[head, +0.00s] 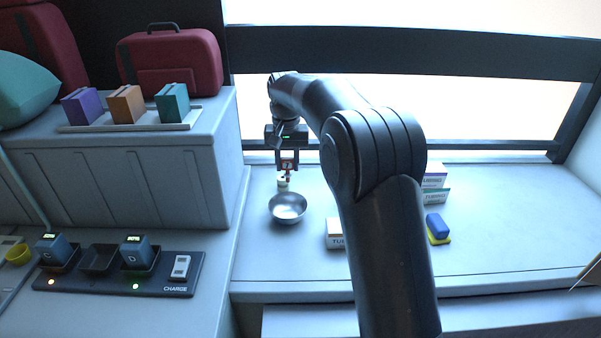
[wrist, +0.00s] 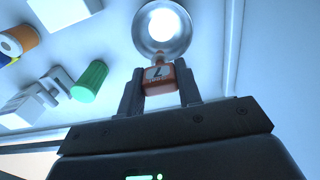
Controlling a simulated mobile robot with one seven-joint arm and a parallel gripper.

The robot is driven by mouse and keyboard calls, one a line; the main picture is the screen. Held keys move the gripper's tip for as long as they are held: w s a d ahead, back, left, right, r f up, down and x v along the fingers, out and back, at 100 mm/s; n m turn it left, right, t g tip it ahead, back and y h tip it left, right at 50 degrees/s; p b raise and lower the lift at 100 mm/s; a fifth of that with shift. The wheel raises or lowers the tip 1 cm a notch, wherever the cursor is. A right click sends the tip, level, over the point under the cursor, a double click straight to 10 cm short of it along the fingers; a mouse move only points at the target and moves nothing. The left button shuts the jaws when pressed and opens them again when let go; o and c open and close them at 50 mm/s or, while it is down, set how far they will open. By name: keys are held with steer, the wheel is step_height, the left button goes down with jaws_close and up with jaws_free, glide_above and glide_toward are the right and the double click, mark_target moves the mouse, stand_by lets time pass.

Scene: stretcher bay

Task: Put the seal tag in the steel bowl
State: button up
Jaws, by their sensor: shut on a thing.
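The seal tag (wrist: 159,80) is a small orange-red piece with a dark numeral 7 on a pale face. My gripper (wrist: 160,92) is shut on it, with one finger at each side. In the head view my gripper (head: 288,165) points down above the counter, behind the bowl, and the tag (head: 288,167) shows small between the fingers. The steel bowl (head: 287,208) stands on the counter, in front of and below the tag. In the wrist view the bowl (wrist: 148,40) is just beyond the tag, and the tag slightly overlaps its near rim in the picture.
A green ribbed cylinder (wrist: 88,82) shows in the wrist view. The counter left of the bowl is clear.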

mark_target(286, 173)
steer(key=shift+w+a+f, duration=0.15)
steer(key=shift+w+f, duration=0.05)
steer(key=shift+f, duration=5.3)
steer(key=o, duration=1)
steer(key=shift+r, duration=3.55)
steer(key=shift+r, duration=0.1)
